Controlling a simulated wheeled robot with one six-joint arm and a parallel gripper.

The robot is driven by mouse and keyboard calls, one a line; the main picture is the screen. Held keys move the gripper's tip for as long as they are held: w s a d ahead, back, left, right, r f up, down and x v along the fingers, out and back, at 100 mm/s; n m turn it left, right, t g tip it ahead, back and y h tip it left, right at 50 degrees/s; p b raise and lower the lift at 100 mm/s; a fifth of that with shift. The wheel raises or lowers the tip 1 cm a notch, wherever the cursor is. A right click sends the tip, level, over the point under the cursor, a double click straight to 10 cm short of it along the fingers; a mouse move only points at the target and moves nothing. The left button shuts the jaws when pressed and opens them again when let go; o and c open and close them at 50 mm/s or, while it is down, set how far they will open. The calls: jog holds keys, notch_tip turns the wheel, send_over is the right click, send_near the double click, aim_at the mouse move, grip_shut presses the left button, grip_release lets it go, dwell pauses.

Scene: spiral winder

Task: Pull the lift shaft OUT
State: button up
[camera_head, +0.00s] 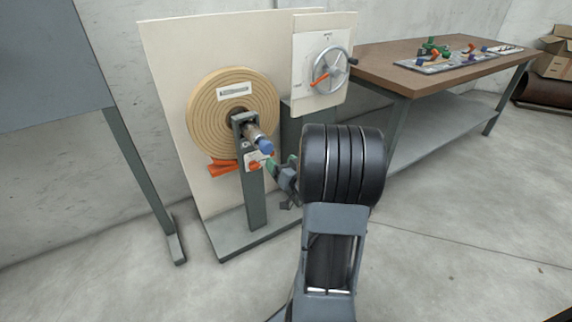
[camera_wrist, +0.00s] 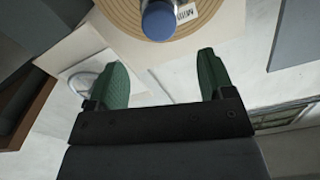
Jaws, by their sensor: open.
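The lift shaft is a metal rod with a blue end cap (camera_head: 265,146), sticking out of a grey upright post (camera_head: 252,195) in front of a tan coil (camera_head: 213,112). In the wrist view the blue cap (camera_wrist: 158,20) shows at the top, beyond and roughly between the fingers. My gripper (camera_head: 272,166) is just below and right of the cap in the head view. In the wrist view its two green fingers (camera_wrist: 164,72) are wide apart with nothing between them. My wrist hides part of the gripper in the head view.
A handwheel (camera_head: 330,70) with a red pointer sits on a white panel right of the coil. A red-orange part (camera_head: 224,169) lies below the coil. A brown-topped workbench (camera_head: 390,72) with tools stands at the right. A grey panel on legs (camera_head: 48,70) stands left.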

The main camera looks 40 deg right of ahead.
jog(key=shift+s+a, duration=0.15)
jog(key=shift+s, duration=1)
